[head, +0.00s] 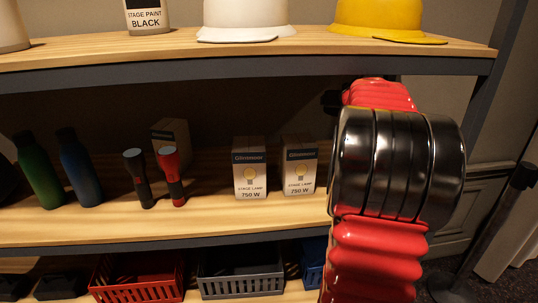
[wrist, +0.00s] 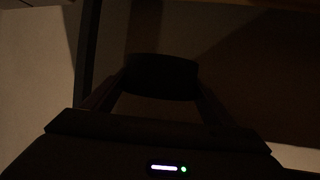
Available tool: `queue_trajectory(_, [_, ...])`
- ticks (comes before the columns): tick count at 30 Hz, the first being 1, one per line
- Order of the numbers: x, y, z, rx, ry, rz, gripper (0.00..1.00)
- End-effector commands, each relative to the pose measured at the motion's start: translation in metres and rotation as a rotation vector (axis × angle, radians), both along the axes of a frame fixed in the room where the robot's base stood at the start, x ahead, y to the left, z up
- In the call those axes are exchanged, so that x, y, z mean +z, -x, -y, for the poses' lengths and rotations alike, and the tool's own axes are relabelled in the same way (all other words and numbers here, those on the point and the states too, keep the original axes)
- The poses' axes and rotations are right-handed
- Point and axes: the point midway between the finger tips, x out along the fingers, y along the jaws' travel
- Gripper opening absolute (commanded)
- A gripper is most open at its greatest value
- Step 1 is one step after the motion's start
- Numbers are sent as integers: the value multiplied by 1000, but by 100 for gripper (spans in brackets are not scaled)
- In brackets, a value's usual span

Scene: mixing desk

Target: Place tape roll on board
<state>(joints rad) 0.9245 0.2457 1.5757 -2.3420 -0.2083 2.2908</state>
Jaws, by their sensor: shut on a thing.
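In the dark wrist view my gripper (wrist: 158,98) has a finger on each side of a dark, rounded thing, which fits the tape roll (wrist: 160,76). The fingers are shut on it. Its details are lost in the shadow. In the head view my red and black arm stands at the right, in front of the shelf, and hides my gripper and the roll. I cannot make out which surface is the board in either view.
The middle shelf (head: 110,228) holds green (head: 38,170) and blue (head: 78,168) bottles, two torches (head: 138,178) and two lamp boxes (head: 249,168). Helmets (head: 246,18) and a paint tin (head: 146,15) stand above. Baskets (head: 240,275) stand below. Shelf front between torches and boxes is bare.

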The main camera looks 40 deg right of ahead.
Motion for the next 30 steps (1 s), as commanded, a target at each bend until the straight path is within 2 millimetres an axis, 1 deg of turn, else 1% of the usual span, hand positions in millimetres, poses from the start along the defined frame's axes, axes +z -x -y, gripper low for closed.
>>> queue_trajectory(5, [-3, -1, -1, 2, 0, 1, 48])
queue_trajectory(18, [-31, -1, -1, 1, -1, 1, 48])
queue_trajectory(30, [-50, -2, -2, 5, -1, 2, 48])
